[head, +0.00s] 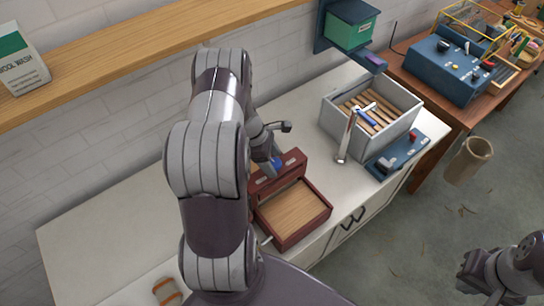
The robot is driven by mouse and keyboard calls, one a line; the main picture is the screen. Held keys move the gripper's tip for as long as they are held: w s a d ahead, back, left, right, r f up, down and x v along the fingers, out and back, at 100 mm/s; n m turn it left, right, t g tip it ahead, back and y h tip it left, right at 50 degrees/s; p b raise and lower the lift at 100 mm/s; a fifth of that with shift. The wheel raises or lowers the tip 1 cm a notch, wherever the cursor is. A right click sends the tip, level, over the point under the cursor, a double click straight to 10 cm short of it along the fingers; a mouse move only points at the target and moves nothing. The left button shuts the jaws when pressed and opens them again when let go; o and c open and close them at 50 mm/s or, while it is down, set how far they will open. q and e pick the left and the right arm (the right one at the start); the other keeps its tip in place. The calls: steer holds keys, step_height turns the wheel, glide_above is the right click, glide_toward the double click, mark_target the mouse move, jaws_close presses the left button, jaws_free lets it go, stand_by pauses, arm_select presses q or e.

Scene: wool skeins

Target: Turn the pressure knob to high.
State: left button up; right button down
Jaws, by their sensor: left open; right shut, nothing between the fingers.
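No knob in the head view carries a label I can read. A low blue unit (393,160) on the white counter has a red knob-like part (413,137) and a small light part. A larger blue machine (447,72) on the brown table also has small dark, red and light controls. Which one is the pressure knob, and how it is set, I cannot tell. My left gripper (276,148) is open over the back of a red-brown wooden box, left of both units and apart from them. My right gripper (477,284) is shut and empty over the floor at lower right.
The red-brown box (318,228) stands on the white counter (110,225). A grey crate (378,138) with slats and a blue-handled tool stands right of it, with an upright metal piece (347,138) in front. A green-fronted box (351,32) hangs on the wall. A bin (467,162) stands on the floor.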

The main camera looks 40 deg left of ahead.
arm_select(q)
steer(key=shift+w, duration=0.1)
steer(key=c, duration=1.1)
steer(key=shift+o, duration=0.3)
